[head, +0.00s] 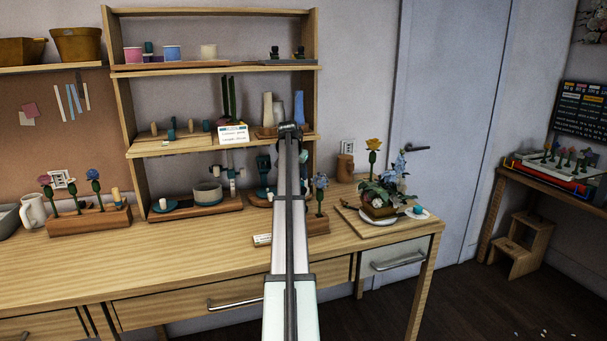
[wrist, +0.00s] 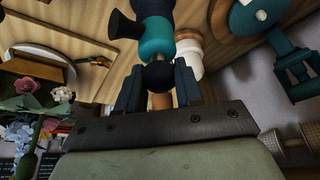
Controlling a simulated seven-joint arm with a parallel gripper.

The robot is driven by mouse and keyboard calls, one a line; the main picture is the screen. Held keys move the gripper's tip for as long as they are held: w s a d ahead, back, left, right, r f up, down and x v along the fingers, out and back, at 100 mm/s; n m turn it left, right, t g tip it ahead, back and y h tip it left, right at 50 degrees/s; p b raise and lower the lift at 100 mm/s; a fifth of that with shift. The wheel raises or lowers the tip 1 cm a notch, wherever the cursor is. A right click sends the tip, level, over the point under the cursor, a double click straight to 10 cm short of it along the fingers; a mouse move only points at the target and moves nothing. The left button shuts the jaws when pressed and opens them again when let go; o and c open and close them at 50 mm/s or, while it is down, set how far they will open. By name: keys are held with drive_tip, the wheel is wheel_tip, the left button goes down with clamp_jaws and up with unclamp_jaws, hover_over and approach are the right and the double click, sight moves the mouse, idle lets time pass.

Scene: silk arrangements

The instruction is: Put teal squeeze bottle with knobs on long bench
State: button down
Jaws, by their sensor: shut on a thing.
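The teal squeeze bottle with knobs (wrist: 156,38) shows in the wrist view, with a teal band, a darker body and black knobs. My gripper (wrist: 158,88) is shut on its near black knob. In the head view my arm hides the gripper and most of the bottle; a small teal patch right of the arm may be part of it. The long bench (head: 165,270) is the wooden drawer bench across the head view, with a broad bare front area. I cannot tell whether the bottle touches anything.
A wooden shelf unit (head: 222,69) with pots and tools stands at the bench's back. A flower block (head: 90,220) is at left, and a flower arrangement (head: 380,205) on a board is at right.

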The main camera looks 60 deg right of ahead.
drive_tip(key=shift+d+f, duration=0.2)
drive_tip(key=shift+d, duration=0.45)
drive_tip(key=shift+d+f, duration=0.2)
drive_tip(key=shift+d, duration=0.5)
drive_tip(key=shift+d+f, duration=0.2)
drive_tip(key=shift+d, duration=0.45)
drive_tip(key=c, duration=0.7)
unclamp_jaws()
drive_tip(key=shift+f, duration=0.15)
drive_tip(key=shift+c, duration=0.2)
drive_tip(key=a+r, duration=0.1)
drive_tip(key=a, duration=1.1)
drive_tip(key=shift+a+r, duration=0.2)
drive_tip(key=shift+a, duration=0.05)
